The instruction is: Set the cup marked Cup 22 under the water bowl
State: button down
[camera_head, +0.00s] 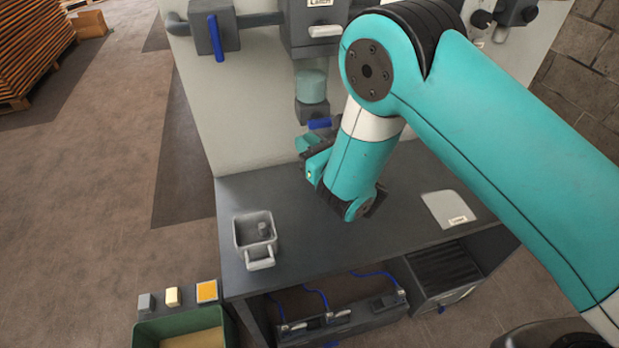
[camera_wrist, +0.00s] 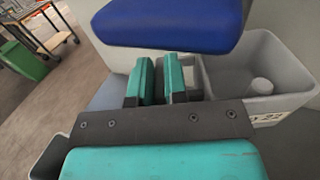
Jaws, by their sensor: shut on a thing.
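Cup 22 (camera_wrist: 268,90), a pale grey square cup with a round knob inside, is right beside my fingers in the wrist view; its label is partly covered. In the head view my arm hides it. My gripper (camera_wrist: 158,80), also in the head view (camera_head: 312,158), has its teal fingers close together, shut on what seems to be the cup's handle; the grip itself is mostly hidden. A teal translucent vessel, apparently the water bowl (camera_head: 312,86), is on the wall unit above and behind my gripper. A blue paddle (camera_head: 320,124) is below it, and a blue part (camera_wrist: 170,22) hangs close above my fingers.
Another grey square cup (camera_head: 241,232) with a handle stands on the dark table (camera_head: 290,255), left of my gripper. A pale labelled plate (camera_head: 445,208) lies at the right. A blue lever (camera_head: 215,38) juts from the wall panel. The table between cup and plate is clear.

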jog(key=a, duration=0.5)
jog(key=shift+y, duration=0.3)
jog(key=f+b, duration=0.6)
jog(key=b, duration=0.1)
jog(key=f+b, duration=0.3)
jog(key=f, duration=0.1)
jog(key=shift+s+d+f, duration=0.1)
jog(key=shift+s+d, duration=0.15)
jog(key=shift+s, duration=0.15)
jog(key=c, duration=1.1)
grip_release()
jog(key=shift+c, duration=0.2)
